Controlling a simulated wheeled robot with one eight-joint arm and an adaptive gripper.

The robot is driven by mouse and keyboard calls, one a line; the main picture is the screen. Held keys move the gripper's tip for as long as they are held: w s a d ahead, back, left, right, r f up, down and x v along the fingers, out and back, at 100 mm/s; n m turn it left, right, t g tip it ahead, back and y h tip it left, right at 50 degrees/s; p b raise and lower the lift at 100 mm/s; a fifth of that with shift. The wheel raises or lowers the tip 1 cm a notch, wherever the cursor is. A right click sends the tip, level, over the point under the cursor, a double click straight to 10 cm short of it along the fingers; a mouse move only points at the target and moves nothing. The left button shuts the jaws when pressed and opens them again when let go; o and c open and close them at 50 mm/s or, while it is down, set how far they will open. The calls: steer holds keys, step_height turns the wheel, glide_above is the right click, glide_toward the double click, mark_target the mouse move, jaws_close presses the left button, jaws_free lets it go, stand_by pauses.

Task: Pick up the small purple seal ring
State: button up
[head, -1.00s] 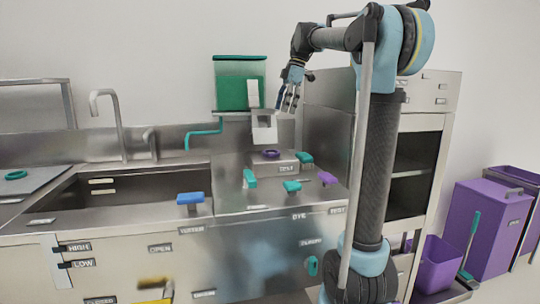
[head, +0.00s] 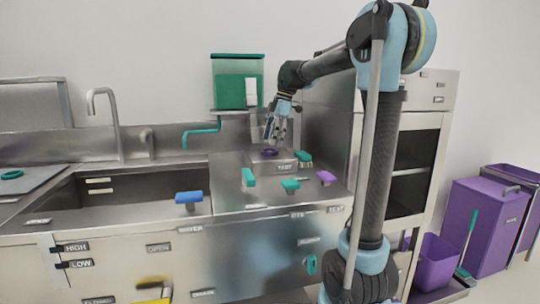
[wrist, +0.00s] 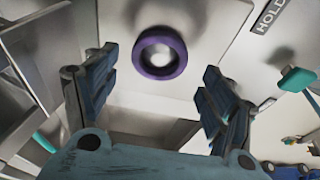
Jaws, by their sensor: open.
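The small purple seal ring (head: 270,153) lies flat on the raised metal block (head: 284,168) on the steel counter. In the wrist view the purple ring (wrist: 160,53) shows whole, around a shiny round centre, on a pale plate. My gripper (head: 272,138) is just above the ring in the head view, pointing down. In the wrist view its blue fingers (wrist: 155,90) are spread wide, empty, with the ring beyond and between them. They appear apart from the ring.
Teal handles (head: 248,177) and a purple handle (head: 326,177) stand around the block. A green container (head: 237,82) is on the wall shelf behind, with a teal spout (head: 200,132) to its left. A sink (head: 130,190) with a blue handle (head: 188,197) lies left.

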mark_target(270, 152)
steer(key=shift+x, duration=1.75)
steer(key=shift+w, duration=0.1)
steer(key=c, duration=1)
steer(key=shift+o, duration=0.2)
